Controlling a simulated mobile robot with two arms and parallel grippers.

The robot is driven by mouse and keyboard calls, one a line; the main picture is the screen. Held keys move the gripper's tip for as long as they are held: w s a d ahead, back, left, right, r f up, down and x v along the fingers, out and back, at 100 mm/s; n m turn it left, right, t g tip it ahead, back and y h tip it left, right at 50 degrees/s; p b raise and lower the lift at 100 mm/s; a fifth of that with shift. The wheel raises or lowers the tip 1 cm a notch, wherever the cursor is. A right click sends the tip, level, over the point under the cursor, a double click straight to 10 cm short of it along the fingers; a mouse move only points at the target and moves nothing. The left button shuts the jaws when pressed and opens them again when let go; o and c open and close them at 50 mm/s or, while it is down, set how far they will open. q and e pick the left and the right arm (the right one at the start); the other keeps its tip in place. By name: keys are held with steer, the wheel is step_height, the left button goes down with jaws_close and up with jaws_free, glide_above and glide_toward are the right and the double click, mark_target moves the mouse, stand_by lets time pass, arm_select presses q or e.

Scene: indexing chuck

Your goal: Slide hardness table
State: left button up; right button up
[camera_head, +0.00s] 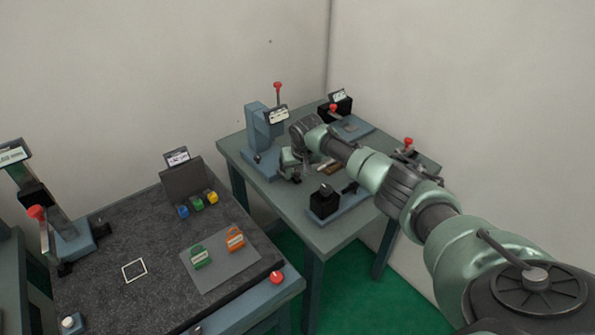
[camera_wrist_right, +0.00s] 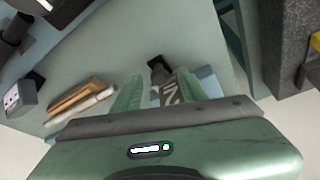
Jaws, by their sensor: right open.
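A blue-grey bench machine (camera_head: 259,128) with a red-knobbed lever and a small display stands at the back left of the far table. It is probably the hardness tester, and its sliding table cannot be told apart clearly. My right gripper (camera_head: 290,174) is at the machine's front right, low over the table. In the right wrist view my right gripper (camera_wrist_right: 158,88) is open. A black knob-like part (camera_wrist_right: 159,68) and a dark marked piece lie between and just beyond its fingers. A blue base (camera_wrist_right: 205,82) shows beside the right finger. Contact cannot be told. My left gripper is not in view.
A black block on a blue plate (camera_head: 324,203) sits at the far table's front. Another blue fixture (camera_head: 352,127) stands at the back. Brown and pale bars (camera_wrist_right: 82,98) lie left of my fingers. The near dark bench (camera_head: 110,285) holds coloured blocks and tags.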

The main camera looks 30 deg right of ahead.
jaws_close()
stand_by(1.4)
